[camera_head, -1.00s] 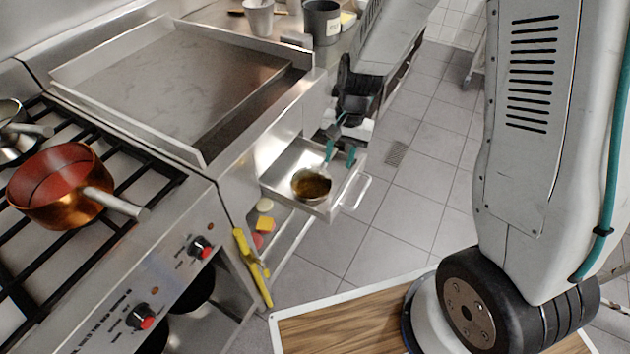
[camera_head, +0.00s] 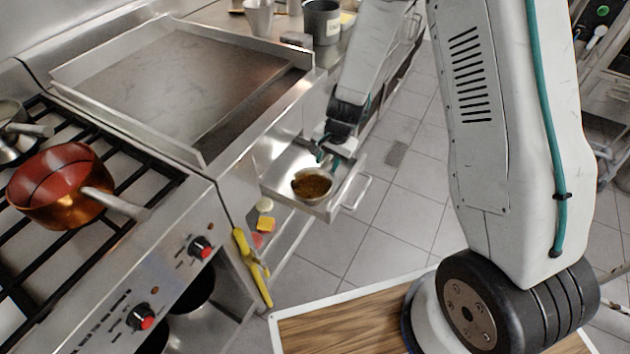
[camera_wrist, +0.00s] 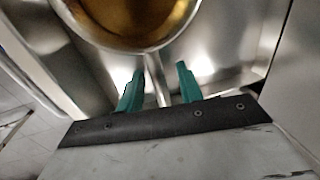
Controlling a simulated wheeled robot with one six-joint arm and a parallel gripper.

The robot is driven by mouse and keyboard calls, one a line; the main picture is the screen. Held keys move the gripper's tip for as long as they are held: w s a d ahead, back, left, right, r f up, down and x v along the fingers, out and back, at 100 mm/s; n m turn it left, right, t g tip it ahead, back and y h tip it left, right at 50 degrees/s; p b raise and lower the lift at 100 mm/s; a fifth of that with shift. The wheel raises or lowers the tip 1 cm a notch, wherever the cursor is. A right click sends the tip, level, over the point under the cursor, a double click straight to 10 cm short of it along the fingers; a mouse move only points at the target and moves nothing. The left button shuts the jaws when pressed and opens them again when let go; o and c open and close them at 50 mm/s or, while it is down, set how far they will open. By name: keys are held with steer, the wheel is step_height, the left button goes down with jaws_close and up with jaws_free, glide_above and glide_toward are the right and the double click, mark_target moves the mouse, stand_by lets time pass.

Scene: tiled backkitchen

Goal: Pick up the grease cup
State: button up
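The grease cup (camera_head: 312,186) is a small round metal cup holding brown grease. It sits in the pulled-out metal drawer (camera_head: 279,180) below the griddle. In the wrist view the cup (camera_wrist: 140,42) fills the top, and its thin metal handle (camera_wrist: 154,72) runs down between my two teal fingers. My gripper (camera_head: 328,161) is at the handle side of the cup, and it also shows in the wrist view (camera_wrist: 158,84). The fingers stand apart, one on each side of the handle, with small gaps visible. Contact with the handle is not clear.
The griddle (camera_head: 180,80) stands left of the drawer, above it. A copper pan (camera_head: 60,185) sits on the burner grates. Yellow tongs (camera_head: 252,265) hang on the front. The tiled floor (camera_head: 400,215) right of the drawer is clear.

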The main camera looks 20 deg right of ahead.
jaws_close()
steer(key=shift+r, duration=0.25)
